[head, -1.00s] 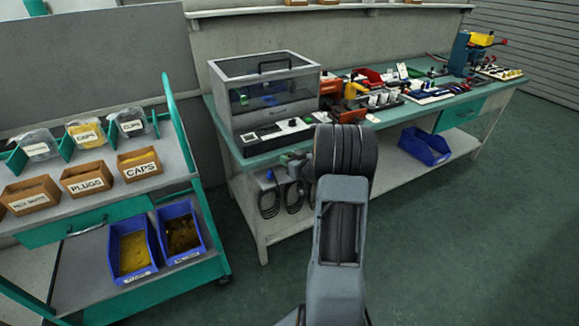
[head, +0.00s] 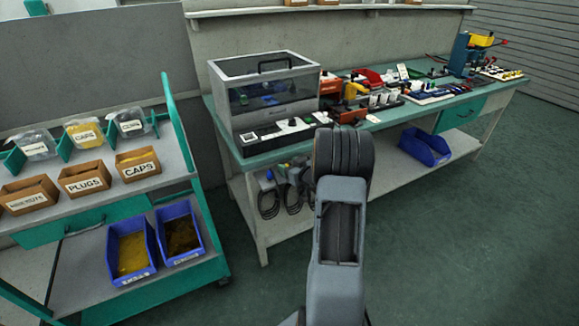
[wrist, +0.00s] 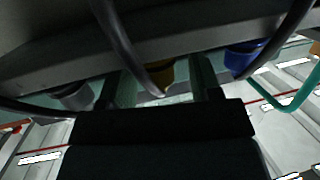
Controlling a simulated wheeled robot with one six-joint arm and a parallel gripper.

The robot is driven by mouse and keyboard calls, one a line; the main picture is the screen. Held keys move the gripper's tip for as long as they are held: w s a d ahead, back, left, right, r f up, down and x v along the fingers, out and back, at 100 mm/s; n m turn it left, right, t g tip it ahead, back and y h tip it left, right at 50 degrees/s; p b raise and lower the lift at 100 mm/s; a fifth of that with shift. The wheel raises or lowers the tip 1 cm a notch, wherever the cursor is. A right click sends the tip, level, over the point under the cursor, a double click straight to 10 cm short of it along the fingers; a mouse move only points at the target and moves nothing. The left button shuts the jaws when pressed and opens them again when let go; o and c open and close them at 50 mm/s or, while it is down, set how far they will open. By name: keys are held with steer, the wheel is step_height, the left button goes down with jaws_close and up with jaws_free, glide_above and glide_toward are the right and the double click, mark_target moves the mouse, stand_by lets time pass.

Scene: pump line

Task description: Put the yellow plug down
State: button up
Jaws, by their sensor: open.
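In the wrist view the yellow plug (wrist: 160,75) shows between the two green fingers of my open gripper (wrist: 161,88), with a gap on each side. A dark hose crosses in front of part of it. A blue plug (wrist: 243,58) is to its right and a grey one (wrist: 75,96) to its left. In the head view, small yellow (head: 269,175) and blue spots show under the left end of the bench, above looped cables (head: 269,203). My fingers cannot be made out there, as my arm covers part of this area.
The green-topped bench (head: 388,127) carries a clear-lidded box (head: 264,95) and several tools. A blue bin (head: 426,147) is on its lower shelf. A trolley (head: 180,150) with labelled boxes stands at the left. Dark hoses (wrist: 118,40) hang close around my gripper.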

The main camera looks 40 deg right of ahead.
steer(key=shift+s+r, duration=0.25)
steer(key=s+r+p, duration=0.1)
steer(key=s+r, duration=0.1)
steer(key=s, duration=0.8)
steer(key=w+a+r+m+g+h, duration=0.1)
steer(key=a+r+g+h, duration=0.4)
steer(key=a+r, duration=0.15)
steer(key=s+a+g+y, duration=0.2)
steer(key=s+a+g, duration=0.2)
steer(key=s+a, duration=0.3)
steer(key=s+a+g+y, duration=0.2)
steer(key=s+a, duration=0.6)
steer(key=a, duration=0.5)
steer(key=shift+s+r+g, duration=0.15)
steer(key=shift+r+g, duration=0.3)
steer(key=shift+g, duration=0.45)
